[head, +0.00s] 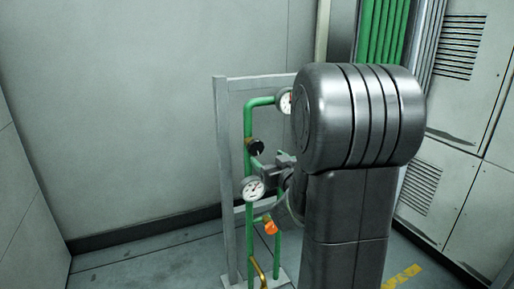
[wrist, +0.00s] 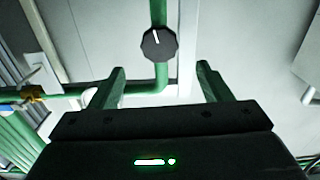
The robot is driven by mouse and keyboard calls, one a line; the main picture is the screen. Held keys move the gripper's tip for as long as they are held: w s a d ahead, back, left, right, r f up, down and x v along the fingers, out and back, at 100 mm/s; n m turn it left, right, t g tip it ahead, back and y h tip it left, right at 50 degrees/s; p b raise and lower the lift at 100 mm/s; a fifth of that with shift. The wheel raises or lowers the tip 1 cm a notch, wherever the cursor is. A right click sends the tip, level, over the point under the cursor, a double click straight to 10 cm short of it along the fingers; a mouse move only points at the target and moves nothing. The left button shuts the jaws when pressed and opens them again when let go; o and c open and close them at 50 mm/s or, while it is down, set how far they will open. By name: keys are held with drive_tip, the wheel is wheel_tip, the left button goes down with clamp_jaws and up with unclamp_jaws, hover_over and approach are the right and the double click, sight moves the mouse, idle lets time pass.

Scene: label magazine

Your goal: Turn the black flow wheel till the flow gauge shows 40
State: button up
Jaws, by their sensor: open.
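The black wheel (head: 255,146) sits on a green upright pipe of the frame in the head view. In the wrist view the black wheel (wrist: 158,45) faces me, with a white mark pointing up and slightly left. My gripper (wrist: 161,75) is open and empty, its two fingers apart below the wheel in that picture, not around it. In the head view my gripper (head: 262,168) is close to the pipe, below the wheel. One white gauge (head: 252,188) is below the wheel; another gauge (head: 285,102) above is partly hidden by my arm. I cannot read their numbers or tell which is flow.
An orange knob (head: 270,227) and a brass lever (head: 259,272) are lower on the piping. A grey frame post (head: 226,180) stands left of the pipes. Grey cabinets (head: 455,150) are at the right. Floor at the left is clear.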

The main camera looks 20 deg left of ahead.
sight(257, 148)
drive_tip(key=b+x, duration=0.1)
drive_tip(key=x, duration=0.9)
drive_tip(key=c, duration=1)
